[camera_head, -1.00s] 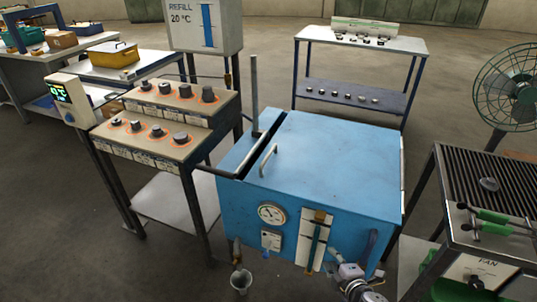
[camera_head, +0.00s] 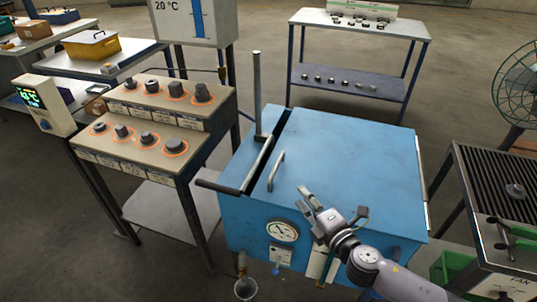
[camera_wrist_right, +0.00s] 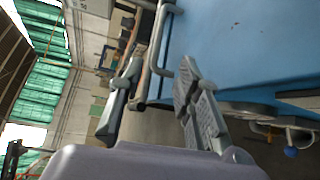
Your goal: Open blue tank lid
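The blue tank (camera_head: 240,222) stands in the middle of the head view with its flat blue lid (camera_head: 345,155) down. A light metal bar handle (camera_head: 277,170) sits near the lid's left edge, beside a dark slot. My right gripper (camera_head: 334,204) is over the tank's front edge, to the right of and nearer than the handle, and looks apart from it. In the right wrist view its fingers (camera_wrist_right: 155,85) are spread with nothing between them that I can see held. The blue lid surface (camera_wrist_right: 250,45) shows there too, with a metal bar (camera_wrist_right: 160,55) beyond the fingers. My left gripper is out of view.
A control desk with knobs (camera_head: 150,125) stands left of the tank, with an upright post (camera_head: 257,95) between. A grill table (camera_head: 500,190) and fan (camera_head: 518,85) are at right. A shelf table (camera_head: 360,30) stands behind. A small cup (camera_head: 245,288) is below the tank's front.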

